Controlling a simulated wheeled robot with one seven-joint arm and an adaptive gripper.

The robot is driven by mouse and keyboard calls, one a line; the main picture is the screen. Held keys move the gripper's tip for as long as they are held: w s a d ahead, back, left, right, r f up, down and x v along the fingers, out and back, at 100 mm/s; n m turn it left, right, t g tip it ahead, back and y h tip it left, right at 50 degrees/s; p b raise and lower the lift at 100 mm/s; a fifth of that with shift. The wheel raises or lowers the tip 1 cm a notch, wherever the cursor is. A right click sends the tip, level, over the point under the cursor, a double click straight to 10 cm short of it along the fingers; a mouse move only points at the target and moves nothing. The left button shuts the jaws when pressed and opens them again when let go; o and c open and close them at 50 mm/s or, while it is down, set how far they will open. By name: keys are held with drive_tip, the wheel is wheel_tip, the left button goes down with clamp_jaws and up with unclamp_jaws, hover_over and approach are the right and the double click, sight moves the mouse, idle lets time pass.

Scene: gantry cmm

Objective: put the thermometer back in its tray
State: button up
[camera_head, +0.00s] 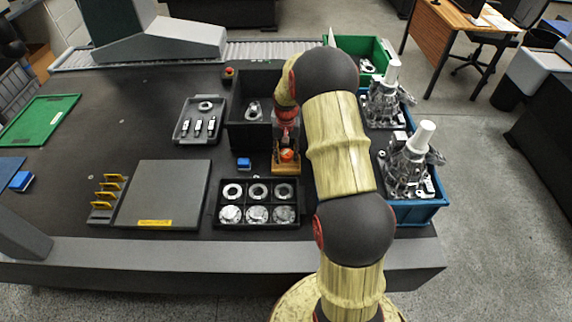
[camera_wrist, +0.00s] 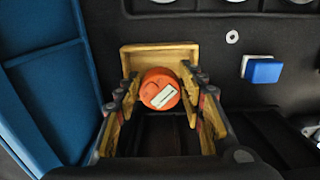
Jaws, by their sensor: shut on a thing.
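The thermometer (camera_wrist: 160,90) shows as an orange round body with a small white label in the wrist view. It is between the fingers of my gripper (camera_wrist: 163,92), which is shut on it. It also shows as a small orange spot in the head view (camera_head: 287,155). A small yellow-brown wooden tray (camera_wrist: 160,57) lies beyond and around it, with its far edge in plain sight. The tray also shows in the head view (camera_head: 286,169), just below my gripper (camera_head: 286,150). My fingers hide the tray's sides. I cannot tell whether the thermometer touches the tray.
A black open box (camera_head: 250,135) stands close left of my gripper. A blue block (camera_wrist: 263,69) lies near the tray. A black compartment tray (camera_head: 258,180) with rings and discs is in front. A blue crate (camera_head: 420,213) with metal castings stands to the right.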

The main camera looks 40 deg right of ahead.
sight(286, 168)
drive_tip(key=shift+f+b, duration=0.7)
drive_tip(key=shift+f, duration=1.5)
drive_tip(key=shift+f, duration=0.1)
drive_tip(key=o, duration=1)
